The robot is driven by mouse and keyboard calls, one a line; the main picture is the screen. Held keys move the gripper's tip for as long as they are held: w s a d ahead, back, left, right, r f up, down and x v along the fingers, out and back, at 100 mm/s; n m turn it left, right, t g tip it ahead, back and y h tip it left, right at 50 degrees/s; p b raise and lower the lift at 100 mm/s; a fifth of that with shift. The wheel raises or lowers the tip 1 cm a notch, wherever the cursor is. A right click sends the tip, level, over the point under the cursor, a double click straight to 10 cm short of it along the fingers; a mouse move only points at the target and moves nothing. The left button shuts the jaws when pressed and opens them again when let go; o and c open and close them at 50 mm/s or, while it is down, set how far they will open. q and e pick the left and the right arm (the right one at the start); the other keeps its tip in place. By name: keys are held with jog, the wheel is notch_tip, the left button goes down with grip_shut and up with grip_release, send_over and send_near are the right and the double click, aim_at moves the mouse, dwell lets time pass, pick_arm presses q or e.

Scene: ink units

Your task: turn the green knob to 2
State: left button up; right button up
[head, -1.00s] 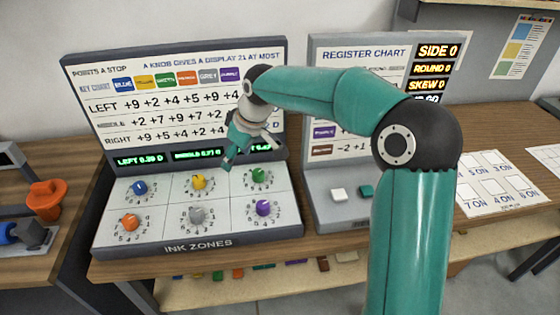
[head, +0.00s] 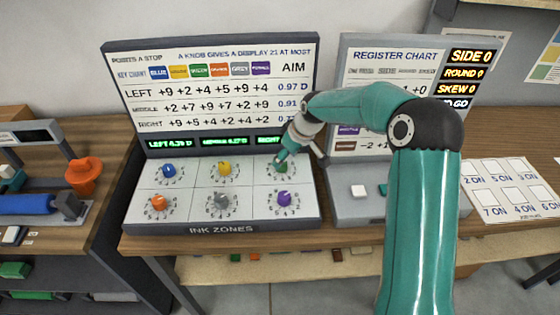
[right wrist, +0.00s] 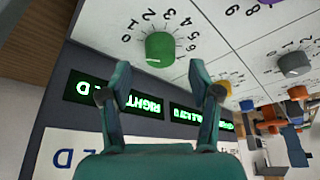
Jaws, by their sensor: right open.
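The green knob (head: 281,167) is at the right end of the back row on the ink zones panel (head: 222,229). In the right wrist view the green knob (right wrist: 160,48) stands inside a ring of printed numbers, with 2 near its top left. I cannot read its pointer setting surely. My right gripper (head: 282,156) is at the knob in the head view and partly covers it. In the right wrist view my right gripper (right wrist: 160,72) has its fingers spread wide. The knob is between and just beyond the fingertips, with no clear contact. My left gripper is out of view.
The yellow knob (head: 224,168) is left of the green one, and the purple knob (head: 284,199) is in front of it. The upright chart board (head: 215,100) with green displays rises behind. The register chart unit (head: 352,208) stands close on the right.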

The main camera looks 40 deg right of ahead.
jog(key=shift+x, duration=1.9)
